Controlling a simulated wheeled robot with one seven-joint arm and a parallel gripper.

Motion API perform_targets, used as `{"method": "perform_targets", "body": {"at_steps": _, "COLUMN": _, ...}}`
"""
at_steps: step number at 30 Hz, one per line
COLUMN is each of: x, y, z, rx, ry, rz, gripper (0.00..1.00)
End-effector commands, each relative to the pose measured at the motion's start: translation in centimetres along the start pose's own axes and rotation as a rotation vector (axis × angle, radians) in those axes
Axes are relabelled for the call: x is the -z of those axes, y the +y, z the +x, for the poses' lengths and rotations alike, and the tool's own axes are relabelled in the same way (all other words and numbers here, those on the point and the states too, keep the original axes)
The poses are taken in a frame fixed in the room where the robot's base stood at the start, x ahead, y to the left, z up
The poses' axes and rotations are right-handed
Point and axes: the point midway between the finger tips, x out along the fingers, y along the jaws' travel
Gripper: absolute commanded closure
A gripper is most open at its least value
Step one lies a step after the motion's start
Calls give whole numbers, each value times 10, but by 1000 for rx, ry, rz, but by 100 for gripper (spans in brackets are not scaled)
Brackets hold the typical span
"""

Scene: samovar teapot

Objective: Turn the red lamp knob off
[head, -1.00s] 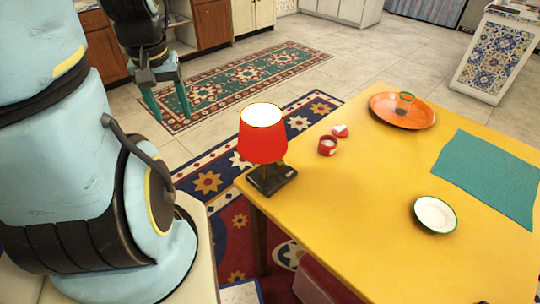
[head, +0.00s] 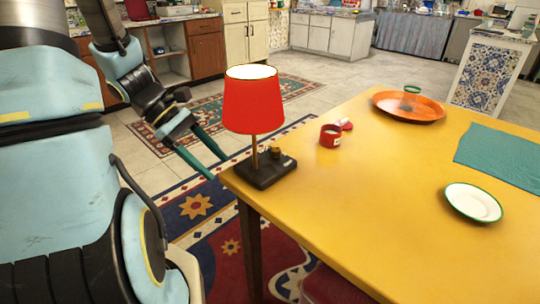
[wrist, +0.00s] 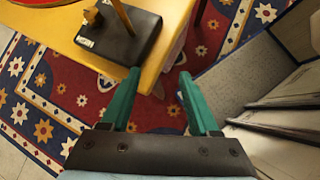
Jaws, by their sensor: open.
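The red lamp (head: 253,106) stands upright on the near left corner of the yellow table, and its shade glows at the top. Its dark base (head: 265,171) carries a small brown-gold knob (head: 275,153). My gripper (head: 218,167) is left of the lamp, close to the table edge. Its green fingers are apart and empty; they also show in the wrist view (wrist: 158,80), below the base and not touching it.
The yellow table (head: 370,200) holds a red cup (head: 330,136), an orange plate (head: 408,107), a white plate (head: 473,203) and a teal cloth (head: 505,155). A patterned rug (head: 200,235) lies below. Floor left of the table is free.

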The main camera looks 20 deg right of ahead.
Motion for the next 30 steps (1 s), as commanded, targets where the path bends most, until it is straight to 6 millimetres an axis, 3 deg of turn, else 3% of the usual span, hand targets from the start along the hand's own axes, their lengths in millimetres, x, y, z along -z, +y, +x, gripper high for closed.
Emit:
{"method": "perform_targets", "body": {"at_steps": 4, "x": -12, "y": 43, "z": -2, "rx": -145, "ry": -266, "rz": -231, "gripper": 38}}
{"method": "perform_targets", "body": {"at_steps": 9, "x": -15, "y": 71, "z": -11, "rx": -235, "ry": -418, "rz": -341, "gripper": 38}}
{"method": "perform_targets", "body": {"at_steps": 14, "x": -20, "y": 78, "z": -3, "rx": -245, "ry": -440, "rz": -353, "gripper": 38}}
{"method": "perform_targets", "body": {"at_steps": 30, "x": -52, "y": 104, "z": 74, "rx": -244, "ry": -434, "rz": -350, "gripper": 38}}
